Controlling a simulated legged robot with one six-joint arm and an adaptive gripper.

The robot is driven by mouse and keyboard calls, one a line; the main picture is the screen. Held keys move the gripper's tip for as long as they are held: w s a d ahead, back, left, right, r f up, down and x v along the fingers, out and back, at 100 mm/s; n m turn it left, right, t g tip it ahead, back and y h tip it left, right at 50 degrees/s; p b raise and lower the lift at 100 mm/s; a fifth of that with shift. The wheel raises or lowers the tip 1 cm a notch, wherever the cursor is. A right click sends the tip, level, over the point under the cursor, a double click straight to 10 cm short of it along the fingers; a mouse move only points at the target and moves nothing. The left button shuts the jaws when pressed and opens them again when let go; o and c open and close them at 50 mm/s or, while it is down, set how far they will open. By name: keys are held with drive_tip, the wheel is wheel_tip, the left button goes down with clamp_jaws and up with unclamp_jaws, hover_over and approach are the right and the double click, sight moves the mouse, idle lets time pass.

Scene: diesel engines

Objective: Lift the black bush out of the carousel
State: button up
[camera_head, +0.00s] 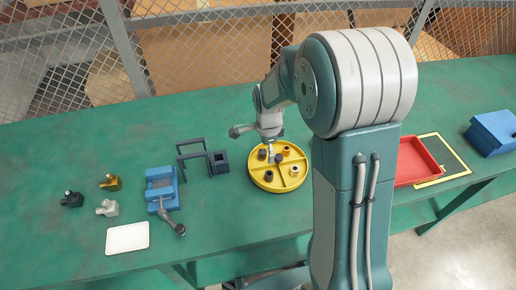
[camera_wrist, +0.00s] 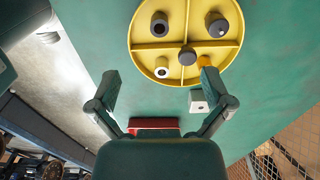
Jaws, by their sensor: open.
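The yellow carousel (camera_head: 276,185) stands on the green bench, divided into compartments that hold small round parts. It also shows at the top of the wrist view (camera_wrist: 134,44).
A cream bush (camera_wrist: 162,70) and a dark central knob (camera_wrist: 187,56) are close by. A dark square holder (camera_head: 219,162), a blue vise (camera_head: 160,185) and small fittings (camera_head: 108,208) lie left. A red tray (camera_head: 412,160) and blue box (camera_head: 492,133) are right.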

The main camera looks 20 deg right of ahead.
hover_over(268, 174)
drive_tip(key=f, duration=0.5)
drive_tip(key=shift+a+f, duration=0.1)
drive_tip(key=shift+a, duration=0.15)
drive_tip(key=f, duration=0.1)
drive_tip(key=d+f, duration=0.1)
drive_tip(key=f, duration=0.1)
drive_tip(key=shift+d, duration=0.3)
drive_tip(key=shift+a+f, duration=0.1)
drive_tip(key=shift+f, duration=0.5)
drive_tip(key=shift+a+f, duration=0.45)
drive_tip(key=shift+f, duration=0.2)
drive_tip(key=shift+w+d+f, duration=0.1)
drive_tip(key=shift+d, duration=0.25)
drive_tip(key=shift+a, duration=0.1)
drive_tip(key=shift+a, duration=0.25)
